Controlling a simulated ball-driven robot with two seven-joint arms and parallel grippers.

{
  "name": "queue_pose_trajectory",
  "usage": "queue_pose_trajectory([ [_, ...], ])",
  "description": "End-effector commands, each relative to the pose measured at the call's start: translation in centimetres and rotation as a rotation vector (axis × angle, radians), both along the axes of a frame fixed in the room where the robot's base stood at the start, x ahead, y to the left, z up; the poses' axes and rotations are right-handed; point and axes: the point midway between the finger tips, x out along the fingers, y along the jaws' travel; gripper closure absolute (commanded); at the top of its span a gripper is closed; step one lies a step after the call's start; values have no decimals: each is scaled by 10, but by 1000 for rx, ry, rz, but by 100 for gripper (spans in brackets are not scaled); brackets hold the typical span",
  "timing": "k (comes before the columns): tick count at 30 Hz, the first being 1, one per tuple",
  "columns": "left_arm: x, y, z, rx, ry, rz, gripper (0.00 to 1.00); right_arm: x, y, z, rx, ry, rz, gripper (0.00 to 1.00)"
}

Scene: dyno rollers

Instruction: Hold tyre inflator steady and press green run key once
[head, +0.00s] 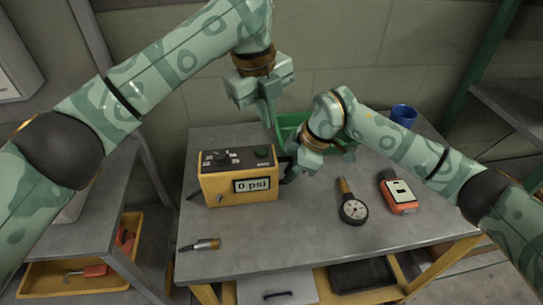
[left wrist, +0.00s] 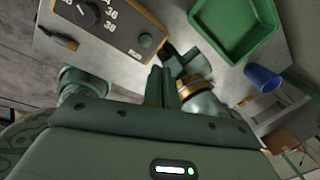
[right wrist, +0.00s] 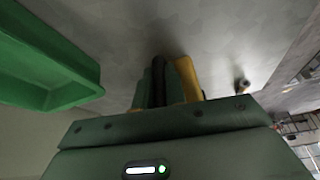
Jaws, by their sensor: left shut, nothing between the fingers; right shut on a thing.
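The tyre inflator (head: 238,190) is a yellow box with a dark top, upright on the grey table; its display reads 0 psi. The green run key (head: 262,152) is on its top, at the right, beside a black dial (head: 219,158). The key also shows in the left wrist view (left wrist: 145,40). My right gripper (head: 291,171) is shut on a black handle at the inflator's right side; the fingers partly hide the handle. The inflator's yellow side shows beside the fingers in the right wrist view (right wrist: 187,78). My left gripper (head: 270,118) is shut and empty, above and apart from the key.
A green tray (head: 290,122) sits behind my right gripper, with a blue cup (head: 404,115) at the back right. A round gauge (head: 353,210) and an orange device (head: 398,193) lie to the right. A small fitting (head: 205,244) lies in front. The front middle is clear.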

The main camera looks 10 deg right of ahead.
Motion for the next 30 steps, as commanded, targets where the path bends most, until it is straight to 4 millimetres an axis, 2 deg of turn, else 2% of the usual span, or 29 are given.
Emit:
queue_pose_trajectory([
  [2,-3,-2,-5,-127,-11,178,100,1,0,1,1,-2,0,100],
  [6,-2,3,2,-374,-16,510,100,1,0,1,1,-2,0,100],
  [12,-1,19,23,-639,7,817,100,0,0,1,1,-2,0,100],
  [16,-1,24,29,-701,15,881,100,0,0,1,1,-1,1,100],
  [24,-1,24,29,-704,16,885,100,0,1,1,2,-2,1,100],
  [30,-1,23,21,-701,17,885,100,0,1,1,2,-2,1,100],
])
